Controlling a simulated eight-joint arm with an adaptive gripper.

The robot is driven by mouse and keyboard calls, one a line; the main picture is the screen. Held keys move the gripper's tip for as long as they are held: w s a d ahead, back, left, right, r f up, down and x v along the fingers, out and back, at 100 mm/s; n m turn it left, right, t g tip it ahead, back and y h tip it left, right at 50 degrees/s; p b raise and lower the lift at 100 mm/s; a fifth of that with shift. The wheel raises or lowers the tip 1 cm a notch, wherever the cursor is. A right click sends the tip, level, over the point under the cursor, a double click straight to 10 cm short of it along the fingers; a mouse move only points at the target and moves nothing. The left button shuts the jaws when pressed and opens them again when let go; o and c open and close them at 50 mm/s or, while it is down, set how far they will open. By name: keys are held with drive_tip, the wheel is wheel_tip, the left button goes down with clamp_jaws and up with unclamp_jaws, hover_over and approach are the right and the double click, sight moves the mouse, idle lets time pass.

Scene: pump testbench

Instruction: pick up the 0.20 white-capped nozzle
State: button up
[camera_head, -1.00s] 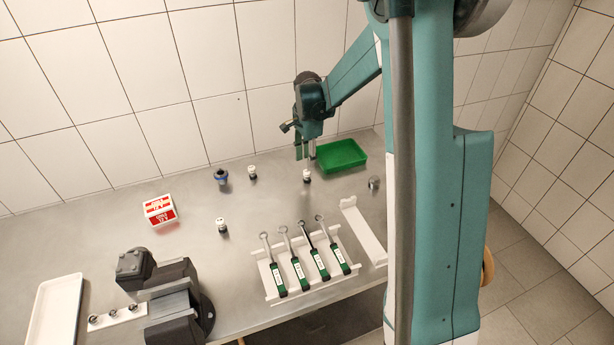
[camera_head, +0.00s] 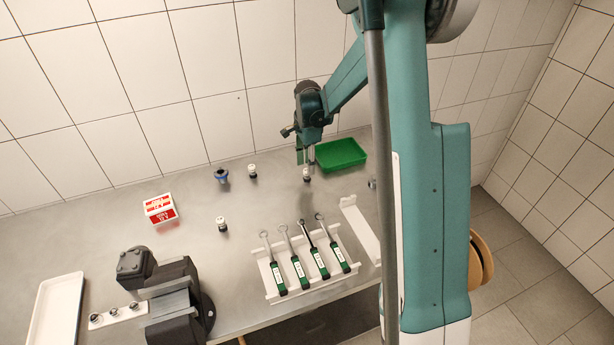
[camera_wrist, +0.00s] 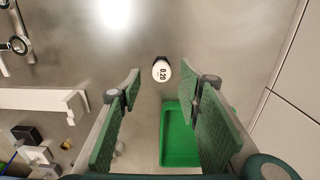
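The white-capped nozzle marked 0.20 (camera_wrist: 161,71) stands upright on the metal table, its cap facing the wrist camera. In the head view this nozzle (camera_head: 306,175) stands just in front of the green tray. My gripper (camera_head: 306,160) is above it, with its fingers pointing down. In the wrist view my gripper (camera_wrist: 162,82) is open and empty. Its two green pads lie on either side of the nozzle in the picture, with clear gaps. The nozzle's lower body is mostly hidden under its cap in the wrist view.
A green tray (camera_head: 341,166) is close behind the nozzle. Two similar white-capped nozzles (camera_head: 252,171) (camera_head: 221,223) and a blue-ringed part (camera_head: 221,174) stand to the left. A wrench rack (camera_head: 328,280), white bracket (camera_head: 361,228) and red-white box (camera_head: 160,208) are also on the table.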

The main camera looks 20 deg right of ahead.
drive_tip(key=shift+f, duration=0.3)
drive_tip(key=shift+w+f, duration=0.15)
drive_tip(key=shift+f, duration=2.45)
drive_tip(key=shift+c, duration=0.5)
drive_tip(key=c, duration=0.9)
